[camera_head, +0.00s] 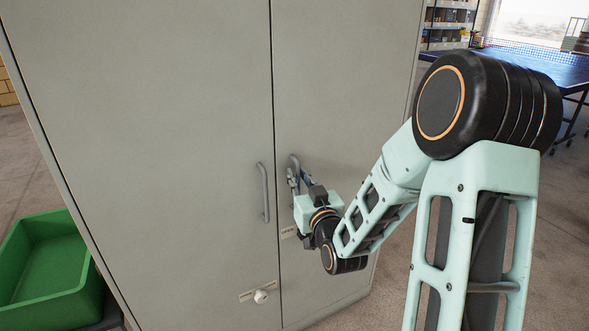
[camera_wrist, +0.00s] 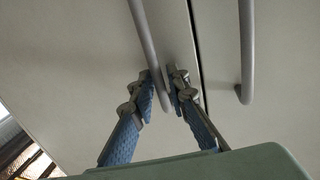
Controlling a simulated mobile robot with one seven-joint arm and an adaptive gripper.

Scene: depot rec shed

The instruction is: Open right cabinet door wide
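The grey cabinet's right door (camera_head: 340,90) sits beside the left door (camera_head: 150,130), with a thin dark seam between them. The right door looks closed or nearly so. Its grey bar handle (camera_head: 294,164) is partly hidden by my gripper (camera_head: 293,178). In the wrist view the right door's handle (camera_wrist: 145,40) runs between the blue fingers of my gripper (camera_wrist: 162,92), near the handle's rounded end. The fingers are close in on both sides of the bar and look shut on it. The left door's handle (camera_wrist: 245,50) is free, across the seam.
A green crate (camera_head: 50,265) stands at the cabinet's left. A white round knob (camera_head: 261,296) and label are low on the left door. A blue ping-pong table (camera_head: 545,68) and shelves (camera_head: 450,22) are behind right. Floor right of the cabinet is partly hidden by my arm.

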